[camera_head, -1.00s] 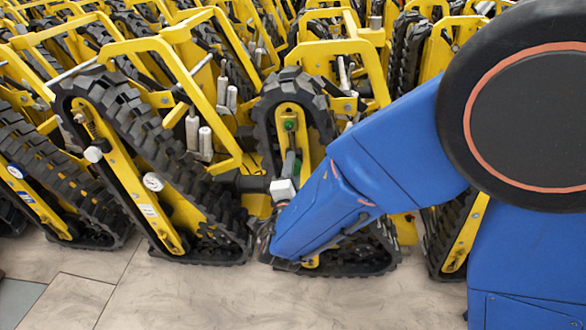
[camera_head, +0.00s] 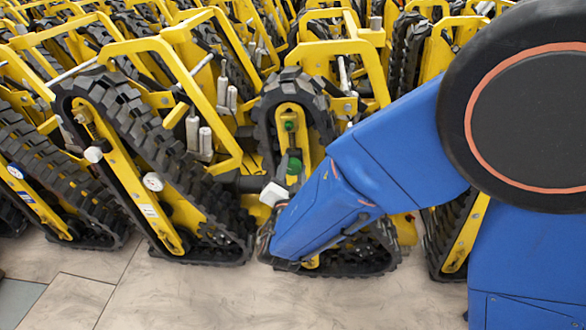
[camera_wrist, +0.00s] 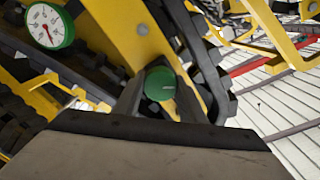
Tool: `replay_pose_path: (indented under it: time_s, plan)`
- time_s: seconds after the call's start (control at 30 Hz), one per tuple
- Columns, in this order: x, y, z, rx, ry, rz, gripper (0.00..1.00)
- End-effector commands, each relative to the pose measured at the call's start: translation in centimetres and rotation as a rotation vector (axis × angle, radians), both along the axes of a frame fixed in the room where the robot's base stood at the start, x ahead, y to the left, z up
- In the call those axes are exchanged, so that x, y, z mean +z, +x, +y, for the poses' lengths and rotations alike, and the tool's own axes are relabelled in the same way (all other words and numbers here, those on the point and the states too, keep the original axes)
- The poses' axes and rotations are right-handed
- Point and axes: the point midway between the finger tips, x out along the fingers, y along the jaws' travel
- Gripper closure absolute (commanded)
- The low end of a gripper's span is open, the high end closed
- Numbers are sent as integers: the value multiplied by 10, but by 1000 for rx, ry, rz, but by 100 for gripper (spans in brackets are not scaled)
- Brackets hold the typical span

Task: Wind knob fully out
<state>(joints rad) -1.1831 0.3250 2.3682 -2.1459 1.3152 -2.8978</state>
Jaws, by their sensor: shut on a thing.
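A round green knob (camera_wrist: 160,83) sits in the middle of the wrist view, in front of a yellow track frame. In the head view the green knob (camera_head: 294,166) shows on the front of the middle carrier. My gripper (camera_wrist: 158,102) is shut on the knob; its grey fingers stand close around it, and the knob's face shows between them. In the head view my gripper (camera_head: 287,170) is small and partly hidden behind my blue arm. How the knob joins the carrier is hidden.
The middle carrier's black track (camera_head: 297,90) rises around the gripper. Another tracked carrier (camera_head: 130,110) stands close on the left, and several more crowd behind. A green-rimmed dial (camera_wrist: 50,27) shows at upper left in the wrist view. The tiled floor (camera_head: 180,300) in front is clear.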

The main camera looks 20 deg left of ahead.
Motion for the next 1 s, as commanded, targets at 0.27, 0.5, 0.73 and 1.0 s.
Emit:
replay_pose_path:
  time_s: [0.27, 0.5, 0.73, 1.0]
  plan:
    - [-2, -1, -1, 1, -22, -1, 86]
    - [-2, -1, -1, 1, -21, -1, 86]
    - [-1, 0, 0, 0, -20, -3, 45]
    - [-1, -6, -1, 2, -19, -3, 45]
